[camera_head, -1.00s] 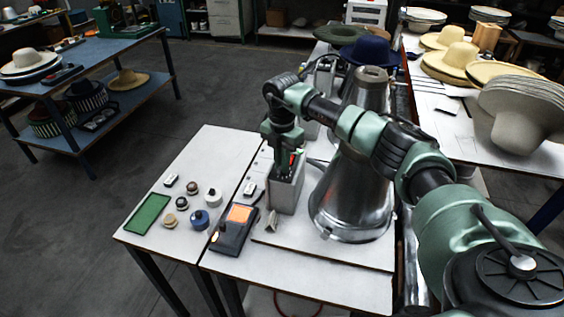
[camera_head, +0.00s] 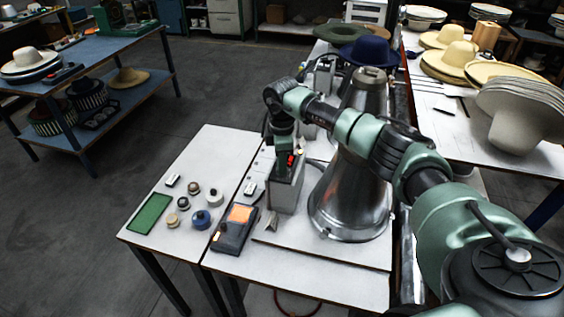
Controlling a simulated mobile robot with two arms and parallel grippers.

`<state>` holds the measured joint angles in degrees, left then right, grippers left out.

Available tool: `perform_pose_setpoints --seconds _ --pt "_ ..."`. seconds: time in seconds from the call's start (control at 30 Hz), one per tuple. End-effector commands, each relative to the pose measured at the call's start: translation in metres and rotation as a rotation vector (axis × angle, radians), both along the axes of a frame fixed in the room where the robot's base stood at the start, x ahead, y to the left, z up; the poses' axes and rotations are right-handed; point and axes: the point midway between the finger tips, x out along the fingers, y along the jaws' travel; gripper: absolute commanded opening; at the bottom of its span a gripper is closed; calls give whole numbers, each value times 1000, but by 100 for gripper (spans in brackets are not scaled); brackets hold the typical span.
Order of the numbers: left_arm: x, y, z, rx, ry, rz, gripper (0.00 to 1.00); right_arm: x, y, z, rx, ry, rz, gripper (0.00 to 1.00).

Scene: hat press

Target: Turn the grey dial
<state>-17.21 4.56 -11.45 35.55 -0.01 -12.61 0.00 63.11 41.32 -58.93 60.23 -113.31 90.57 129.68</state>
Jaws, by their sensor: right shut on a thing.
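My right gripper (camera_head: 287,172) points down at the top of a grey metal box (camera_head: 283,195), beside the metal cone of the press (camera_head: 350,195). It is shut on what appears to be the grey dial on that box. The dial itself is hidden behind the gripper and wrist, so its angle cannot be seen. My right arm reaches in from the lower right and passes in front of the cone. My left gripper is out of view.
Left of the box lie a dark control unit with an orange screen (camera_head: 240,214), a blue knob (camera_head: 201,219), several small knobs and a green mat (camera_head: 150,213).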

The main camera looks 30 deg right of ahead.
Motion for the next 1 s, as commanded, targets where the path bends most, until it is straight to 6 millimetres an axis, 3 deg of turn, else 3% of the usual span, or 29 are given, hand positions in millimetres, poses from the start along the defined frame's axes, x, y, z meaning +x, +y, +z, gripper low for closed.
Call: perform_pose_setpoints --seconds 0.3,0.83,0.93,1.0 --pt "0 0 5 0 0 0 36 1 0 2 0 -4 -121 0" --pt "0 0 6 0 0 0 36 2 -1 2 -1 -6 -144 0" --pt "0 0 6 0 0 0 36 2 0 2 0 -6 -144 32" --pt "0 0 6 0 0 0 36 1 0 2 -1 -5 -143 32"
